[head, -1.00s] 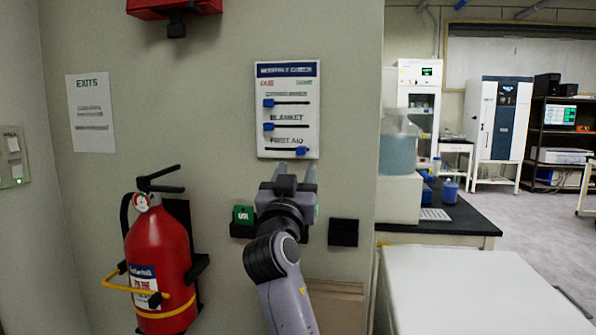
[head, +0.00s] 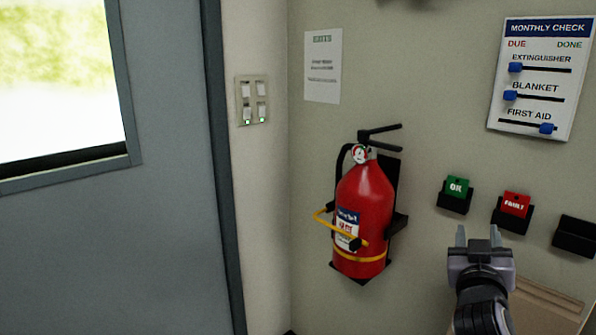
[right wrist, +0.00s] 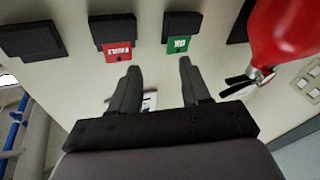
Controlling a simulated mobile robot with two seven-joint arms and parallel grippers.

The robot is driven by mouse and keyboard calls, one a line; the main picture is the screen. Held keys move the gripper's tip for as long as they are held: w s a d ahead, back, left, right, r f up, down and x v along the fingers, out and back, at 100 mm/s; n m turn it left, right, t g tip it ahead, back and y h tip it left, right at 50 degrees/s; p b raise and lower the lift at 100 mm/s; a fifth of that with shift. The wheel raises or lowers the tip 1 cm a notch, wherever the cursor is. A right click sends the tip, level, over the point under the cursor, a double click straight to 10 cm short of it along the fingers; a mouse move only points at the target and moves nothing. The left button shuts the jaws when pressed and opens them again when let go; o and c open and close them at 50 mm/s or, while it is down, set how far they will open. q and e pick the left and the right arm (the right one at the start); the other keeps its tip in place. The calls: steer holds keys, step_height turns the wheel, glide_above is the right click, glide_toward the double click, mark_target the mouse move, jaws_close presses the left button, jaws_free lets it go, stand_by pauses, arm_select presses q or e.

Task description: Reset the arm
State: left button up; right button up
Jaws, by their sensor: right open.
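My right gripper (head: 478,238) is at the lower right of the head view, with its two fingers apart and nothing between them. It is in front of the wall, below the green OK tag (head: 457,187) and the red FAULT tag (head: 515,204), which sit in black holders. In the right wrist view the open fingers (right wrist: 157,85) point toward the wall, with the red tag (right wrist: 117,54) and green tag (right wrist: 180,43) beyond them. I see no contact with either tag. My left gripper is not in view.
A red fire extinguisher (head: 364,215) hangs on the wall left of my right gripper. A monthly check board (head: 540,105) with blue sliders is above the tags. An empty black holder (head: 576,236) is at the right. A grey door (head: 110,240) and switch panel (head: 252,100) are at the left.

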steer(key=s+a+f+n+g+y+p, duration=0.1)
steer(key=s+a+f+n+y, duration=0.15)
steer(key=s+f, duration=0.4)
steer(key=s+a+f+n+g+y+p, duration=0.1)
steer(key=s+a+f+g+y, duration=0.2)
steer(key=f, duration=0.7)
steer(key=s+a+f+n+y+p, duration=0.1)
steer(key=s+a+f+n+y, duration=0.1)
steer(key=s+a+f+y, duration=0.45)
steer(key=s+a+f+g+p, duration=0.1)
steer(key=s+f+g, duration=0.1)
steer(key=s+f, duration=0.6)
steer(key=shift+s+a+g+h, duration=0.3)
steer(key=shift+s+a+g, duration=0.1)
steer(key=shift+s, duration=0.8)
steer(key=shift+m, duration=0.25)
